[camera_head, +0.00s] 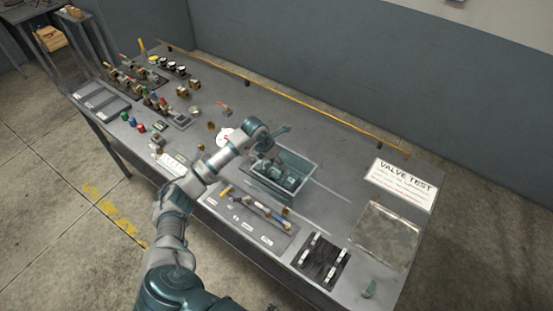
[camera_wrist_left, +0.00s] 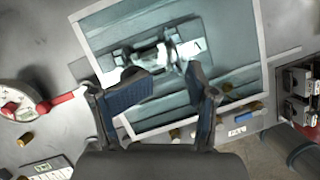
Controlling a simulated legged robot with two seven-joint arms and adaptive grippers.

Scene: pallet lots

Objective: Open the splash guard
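The splash guard (camera_head: 302,164) is a clear, pale-edged box-like cover near the middle of the bench. A teal valve assembly shows through it. In the left wrist view, the guard's clear pane (camera_wrist_left: 238,28) with its whitish frame fills the upper middle, with metal fittings behind it. My left gripper (camera_head: 279,136) is at the guard's far left side in the head view. In the left wrist view its two dark fingers (camera_wrist_left: 166,84) are spread apart with nothing between them, in front of the pane. Whether they touch it I cannot tell. My right gripper is not in view.
A white dial with a red handle (camera_wrist_left: 64,98) lies left of the gripper. A tray of fittings (camera_head: 240,215) and a black rack (camera_head: 321,262) are at the bench's front. The VALVE TEST sign (camera_head: 400,184) and a clear square panel (camera_head: 384,236) are at right.

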